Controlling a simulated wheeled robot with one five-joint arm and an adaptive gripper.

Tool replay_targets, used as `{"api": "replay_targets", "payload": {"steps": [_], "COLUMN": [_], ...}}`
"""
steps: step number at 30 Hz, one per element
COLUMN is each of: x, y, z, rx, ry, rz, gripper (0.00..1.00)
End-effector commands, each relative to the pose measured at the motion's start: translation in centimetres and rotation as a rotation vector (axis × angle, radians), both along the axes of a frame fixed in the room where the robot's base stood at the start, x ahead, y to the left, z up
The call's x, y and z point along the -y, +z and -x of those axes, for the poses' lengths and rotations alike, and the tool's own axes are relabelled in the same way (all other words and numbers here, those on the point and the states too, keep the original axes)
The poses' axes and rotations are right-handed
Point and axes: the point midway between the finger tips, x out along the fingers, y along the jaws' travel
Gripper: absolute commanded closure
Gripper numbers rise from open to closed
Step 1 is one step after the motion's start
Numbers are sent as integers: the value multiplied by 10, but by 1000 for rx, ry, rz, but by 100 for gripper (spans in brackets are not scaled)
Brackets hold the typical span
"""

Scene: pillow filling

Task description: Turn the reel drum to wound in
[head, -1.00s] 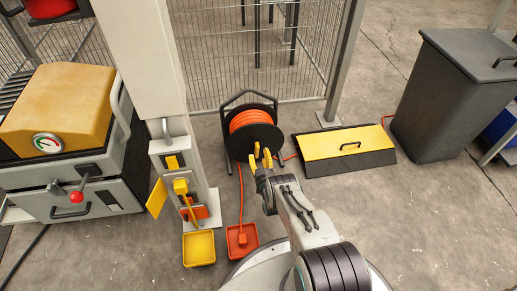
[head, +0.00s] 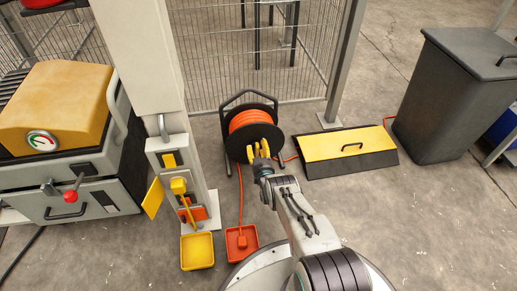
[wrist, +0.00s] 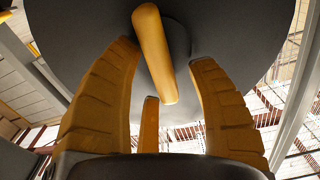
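The reel drum (head: 238,147) is a black disc on a black stand, with orange cable (head: 250,118) wound on it. My gripper (head: 261,150) is right in front of the drum's face, hiding part of it. In the wrist view, the dark drum face (wrist: 82,30) fills the upper middle. A yellow crank handle (wrist: 153,55) sticks out from it, between my yellow fingers. The fingers of my gripper (wrist: 165,85) are spread around the handle, with visible gaps on both sides. The cable runs down from the reel to an orange plug (head: 241,241).
The plug lies in an orange tray (head: 230,255) beside a yellow tray (head: 197,262). A pillar with a yellow-fitted box (head: 160,148) stands left of the reel. A yellow-and-black ramp box (head: 345,166) is on the right, and a wire fence (head: 215,60) is behind.

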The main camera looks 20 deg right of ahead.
Motion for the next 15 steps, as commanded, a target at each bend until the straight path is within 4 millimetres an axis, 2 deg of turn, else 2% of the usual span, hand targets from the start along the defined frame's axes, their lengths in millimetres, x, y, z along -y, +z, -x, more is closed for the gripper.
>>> {"api": "replay_targets", "payload": {"steps": [2,15], "x": [0,0], "y": [0,0], "z": [0,0], "rx": [0,0], "ry": [0,0], "rz": [0,0], "gripper": [56,95]}}
